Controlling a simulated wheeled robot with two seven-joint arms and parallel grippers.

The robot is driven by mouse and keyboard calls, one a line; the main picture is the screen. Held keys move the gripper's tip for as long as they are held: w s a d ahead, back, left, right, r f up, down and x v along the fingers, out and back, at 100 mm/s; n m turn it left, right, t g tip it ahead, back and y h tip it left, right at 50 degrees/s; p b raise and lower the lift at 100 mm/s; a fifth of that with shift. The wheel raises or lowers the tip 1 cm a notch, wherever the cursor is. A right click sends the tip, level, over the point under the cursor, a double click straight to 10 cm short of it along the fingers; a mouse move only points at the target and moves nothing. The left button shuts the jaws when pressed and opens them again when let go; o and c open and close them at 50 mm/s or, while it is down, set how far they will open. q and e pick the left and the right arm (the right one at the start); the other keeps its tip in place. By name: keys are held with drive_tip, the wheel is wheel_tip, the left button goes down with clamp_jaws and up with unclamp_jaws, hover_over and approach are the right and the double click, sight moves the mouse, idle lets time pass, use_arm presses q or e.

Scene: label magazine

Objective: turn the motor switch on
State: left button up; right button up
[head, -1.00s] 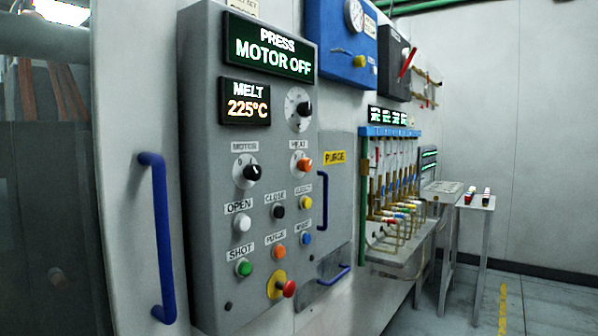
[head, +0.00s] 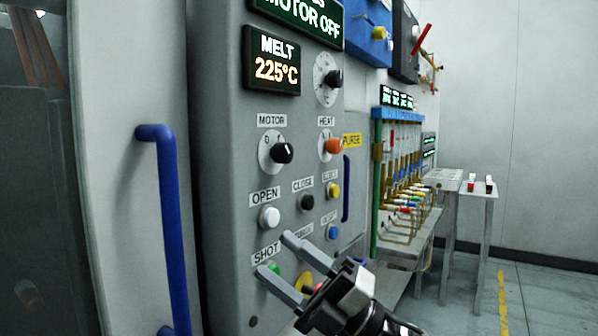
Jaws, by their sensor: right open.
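The motor switch (head: 282,153) is a black knob on a white round dial under the label MOTOR, on the grey control panel (head: 225,190). The display (head: 300,18) above is partly cut off and reads MOTOR OFF. My right gripper (head: 282,254) is at the lower middle, in front of the panel, below the motor switch and apart from it. Its two grey fingers are spread and nothing is between them. It covers part of the green SHOT button (head: 274,270) and the lower buttons. My left gripper is not in view.
The orange heat knob (head: 333,146) is right of the motor switch. White OPEN button (head: 269,217) and black CLOSE button (head: 307,202) lie below. A blue handle (head: 168,220) stands out at left. Valves and tubes (head: 405,190) and a small table (head: 480,192) are at right.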

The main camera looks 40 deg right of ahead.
drive_tip(key=s+r+n+g+y, duration=0.3)
drive_tip(key=r+n+g, duration=0.35)
drive_tip(key=n, duration=0.55)
drive_tip(key=n+t+h+b, duration=0.25)
drive_tip(key=t+h, duration=0.25)
drive_tip(key=h, duration=0.8)
approach(289, 154)
drive_tip(key=shift+g, duration=0.25)
drive_tip(key=p+x, duration=0.1)
drive_tip(key=x, duration=0.1)
drive_tip(key=p+x, duration=0.2)
drive_tip(key=x, duration=0.1)
drive_tip(key=p+x, duration=0.2)
drive_tip(key=x, duration=0.1)
drive_tip(key=shift+r, duration=0.3)
drive_tip(key=shift+w+a+f, duration=0.1)
drive_tip(key=shift+w+a, duration=0.1)
drive_tip(key=shift+w, duration=0.25)
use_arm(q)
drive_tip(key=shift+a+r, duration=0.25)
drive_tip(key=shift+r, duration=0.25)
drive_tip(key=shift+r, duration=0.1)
use_arm(e)
drive_tip(key=c, duration=1)
